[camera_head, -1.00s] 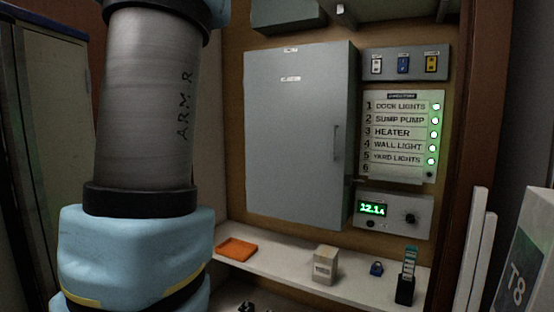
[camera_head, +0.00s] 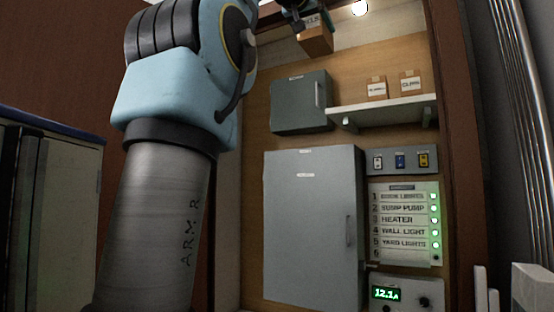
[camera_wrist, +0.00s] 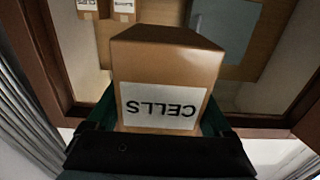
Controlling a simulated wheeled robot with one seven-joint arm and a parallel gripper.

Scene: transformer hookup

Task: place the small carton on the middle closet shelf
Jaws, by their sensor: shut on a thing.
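The small carton (camera_head: 316,40) is a brown box held high up near the top edge of the head view. In the wrist view the carton (camera_wrist: 165,62) carries a white label reading "CELLS" upside down. My gripper (camera_wrist: 157,125) is shut on it, with a finger at each side. In the head view my gripper (camera_head: 298,14) is partly cut off by the top edge. The closet shelf (camera_head: 385,114) is a pale board on brackets, to the right of and lower in the picture than the carton.
Two small labelled cartons, one (camera_head: 377,89) and a second (camera_head: 411,84), stand on that shelf. A small grey cabinet (camera_head: 300,103) hangs left of it. A large grey cabinet (camera_head: 312,225), a switch strip (camera_head: 402,160) and an indicator panel (camera_head: 403,222) are below. A dark frame post (camera_head: 459,150) borders the right.

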